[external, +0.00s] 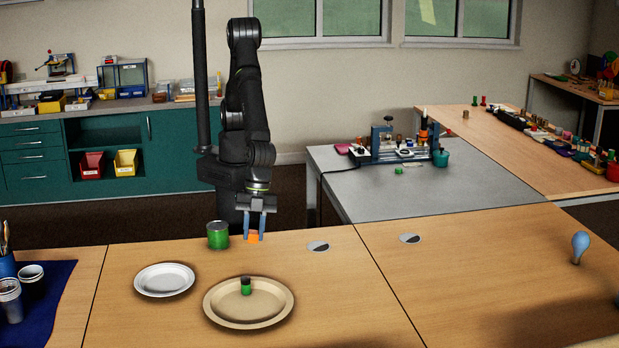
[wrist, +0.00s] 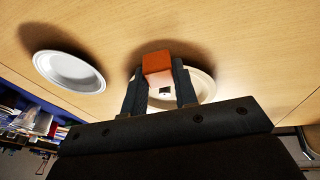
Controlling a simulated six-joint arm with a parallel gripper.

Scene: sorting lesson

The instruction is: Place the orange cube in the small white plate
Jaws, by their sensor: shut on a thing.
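The orange cube (external: 253,237) is between the fingers of my gripper (external: 254,232), which is shut on it. In the wrist view the cube (wrist: 157,66) shows between the fingertips of my gripper (wrist: 158,78). In the external view the cube is close to the table's far edge; I cannot tell whether it touches the table. The small white plate (external: 164,280) lies empty on the table, in front and to the left of my gripper. It also shows in the wrist view (wrist: 70,71), left of the cube.
A larger tan plate (external: 217,311) holds a small green object with a dark top (external: 246,286). A green can (external: 217,236) stands just left of my gripper. Cups (external: 10,298) stand on a blue mat (external: 54,303) at far left. The table right of my gripper is mostly clear.

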